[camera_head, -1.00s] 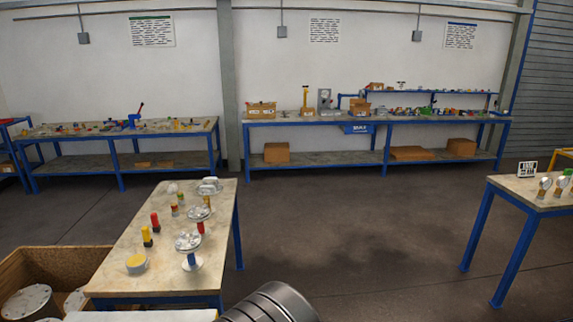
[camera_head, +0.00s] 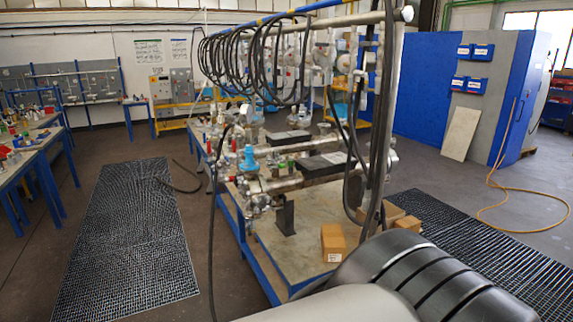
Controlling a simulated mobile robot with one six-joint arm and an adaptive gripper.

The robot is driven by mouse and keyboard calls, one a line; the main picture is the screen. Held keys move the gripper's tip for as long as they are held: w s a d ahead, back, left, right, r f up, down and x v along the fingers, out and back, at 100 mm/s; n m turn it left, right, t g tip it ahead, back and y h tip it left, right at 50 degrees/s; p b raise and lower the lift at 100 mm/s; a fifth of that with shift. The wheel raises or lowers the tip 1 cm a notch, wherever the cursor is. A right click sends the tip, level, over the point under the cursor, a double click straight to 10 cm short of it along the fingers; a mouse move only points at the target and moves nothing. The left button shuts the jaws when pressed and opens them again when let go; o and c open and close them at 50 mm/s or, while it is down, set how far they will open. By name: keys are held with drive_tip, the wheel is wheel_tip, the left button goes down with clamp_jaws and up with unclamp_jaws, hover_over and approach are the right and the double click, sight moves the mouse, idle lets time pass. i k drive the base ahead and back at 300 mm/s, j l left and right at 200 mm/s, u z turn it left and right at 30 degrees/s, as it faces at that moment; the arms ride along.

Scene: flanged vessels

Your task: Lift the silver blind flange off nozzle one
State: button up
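I cannot pick out the silver blind flange or nozzle one in the head camera view. A metal pipe rig (camera_head: 305,176) with flanged joints and a blue valve part stands on a blue-framed table (camera_head: 295,258) in the middle. None of its fittings can be told as nozzle one. A grey and black ribbed section of my arm fills the bottom right and covers part of the table's near side. My gripper is outside the view.
Black hoses (camera_head: 262,60) hang from the overhead rail, some down to the floor. A cardboard box (camera_head: 333,241) sits on the near table edge. Floor gratings (camera_head: 125,245) lie left and right. A blue cabinet (camera_head: 428,90) stands behind. An orange hose (camera_head: 506,207) crosses the right floor.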

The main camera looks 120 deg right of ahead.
sight(275, 152)
drive_tip(key=z, duration=3.95)
drive_tip(key=i+z, duration=0.1)
drive_tip(key=z, duration=0.25)
drive_tip(key=i+j+z, duration=0.1)
drive_tip(key=z, duration=0.25)
drive_tip(key=i+j+z, duration=0.1)
drive_tip(key=i+j, duration=0.15)
drive_tip(key=i+j+z, duration=0.15)
drive_tip(key=i+j, duration=0.15)
drive_tip(key=i+j+z, duration=0.1)
drive_tip(key=j, duration=0.3)
drive_tip(key=i+j+z, duration=0.1)
drive_tip(key=i+j, duration=0.25)
drive_tip(key=i+j+z, duration=0.15)
drive_tip(key=j, duration=0.25)
drive_tip(key=i+j+z, duration=0.1)
drive_tip(key=i+j, duration=0.15)
drive_tip(key=j, duration=0.15)
drive_tip(key=i+j, duration=0.15)
drive_tip(key=j, duration=0.2)
drive_tip(key=i+j, duration=0.2)
drive_tip(key=j, duration=0.15)
drive_tip(key=i+j, duration=0.15)
drive_tip(key=j, duration=0.2)
drive_tip(key=i+j, duration=0.15)
drive_tip(key=j, duration=0.2)
